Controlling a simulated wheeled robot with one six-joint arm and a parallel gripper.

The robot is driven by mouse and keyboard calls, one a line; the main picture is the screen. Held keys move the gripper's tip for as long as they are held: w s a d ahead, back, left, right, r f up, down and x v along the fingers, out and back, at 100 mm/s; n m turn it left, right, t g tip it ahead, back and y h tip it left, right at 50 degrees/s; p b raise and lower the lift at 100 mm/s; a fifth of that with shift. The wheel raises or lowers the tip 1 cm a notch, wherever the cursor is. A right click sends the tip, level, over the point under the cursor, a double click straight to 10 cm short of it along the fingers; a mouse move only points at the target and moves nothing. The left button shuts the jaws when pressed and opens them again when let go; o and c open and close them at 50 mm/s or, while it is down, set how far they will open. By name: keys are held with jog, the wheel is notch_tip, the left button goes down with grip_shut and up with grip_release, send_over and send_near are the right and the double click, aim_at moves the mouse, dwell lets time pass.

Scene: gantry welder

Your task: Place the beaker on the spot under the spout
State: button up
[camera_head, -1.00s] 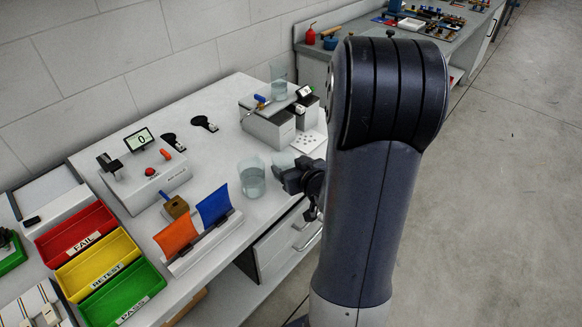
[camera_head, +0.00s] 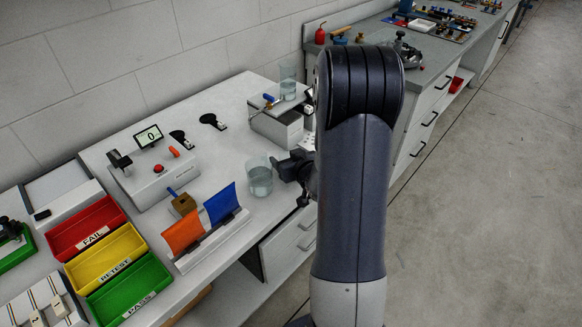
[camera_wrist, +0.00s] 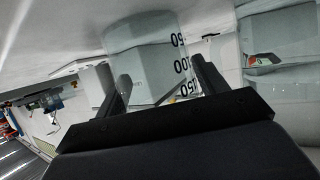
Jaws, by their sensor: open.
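The clear beaker (camera_head: 260,181), with liquid in it, stands upright on the white bench. In the wrist view the beaker (camera_wrist: 145,45) carries dark graduation marks. My gripper (camera_head: 280,170) is at its right side in the head view. In the wrist view my gripper (camera_wrist: 163,85) is open, its two fingers spread towards the beaker; I cannot tell whether they touch it. A dispenser block (camera_head: 277,125) with a blue-handled tap (camera_head: 268,98) and a glass vessel (camera_head: 288,80) on top stands further back. The spot under the spout cannot be made out.
Left of the beaker are a stand with orange and blue panels (camera_head: 208,232), a grey device with a display (camera_head: 150,172), and red, yellow and green trays (camera_head: 128,290). Another bench (camera_head: 440,75) stands behind; the floor at right is clear.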

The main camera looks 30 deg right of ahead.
jog(key=c, duration=0.8)
jog(key=shift+r, duration=0.1)
